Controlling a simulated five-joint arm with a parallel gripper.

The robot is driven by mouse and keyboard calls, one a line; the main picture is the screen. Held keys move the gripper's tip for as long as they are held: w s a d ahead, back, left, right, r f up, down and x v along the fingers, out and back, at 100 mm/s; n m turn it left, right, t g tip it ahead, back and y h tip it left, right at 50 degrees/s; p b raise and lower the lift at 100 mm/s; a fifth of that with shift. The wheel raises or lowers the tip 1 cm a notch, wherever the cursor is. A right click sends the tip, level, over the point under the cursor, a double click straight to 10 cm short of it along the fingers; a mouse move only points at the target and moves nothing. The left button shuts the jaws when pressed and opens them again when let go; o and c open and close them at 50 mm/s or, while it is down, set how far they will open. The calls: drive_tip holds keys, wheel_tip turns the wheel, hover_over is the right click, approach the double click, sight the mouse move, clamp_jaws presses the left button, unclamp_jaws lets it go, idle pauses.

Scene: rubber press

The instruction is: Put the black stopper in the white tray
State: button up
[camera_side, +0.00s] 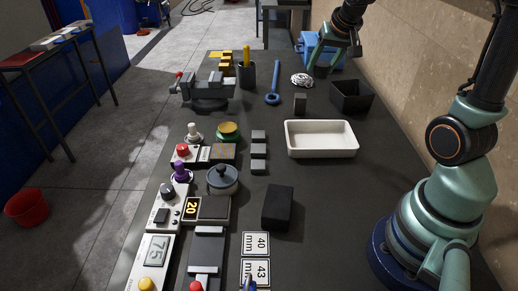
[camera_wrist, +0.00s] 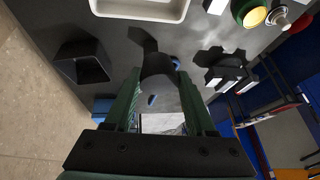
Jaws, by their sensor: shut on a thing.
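The white tray (camera_side: 320,152) lies empty on the right half of the dark bench in the side view; its near edge shows at the top of the wrist view (camera_wrist: 140,12). My gripper (camera_side: 316,58) is over the far end of the bench, beyond the tray. In the wrist view, its green fingers (camera_wrist: 158,82) are closed on a dark round piece, the black stopper (camera_wrist: 158,64), held at the fingertips. The stopper is small and hard to make out in the side view. It is apart from the tray.
A black block (camera_side: 278,208) is nearer. Instruments line the left side.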

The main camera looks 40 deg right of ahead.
drive_tip(key=shift+s+f, duration=0.15)
drive_tip(key=shift+s, duration=0.5)
drive_tip(key=shift+s+f, duration=0.15)
drive_tip(key=shift+s, duration=0.45)
approach(316, 139)
drive_tip(key=x, duration=0.5)
drive_tip(key=shift+a+f, duration=0.15)
drive_tip(key=shift+f, duration=0.05)
drive_tip(key=shift+f, duration=0.15)
drive_tip(key=o, duration=1.4)
drive_tip(key=shift+c, duration=0.2)
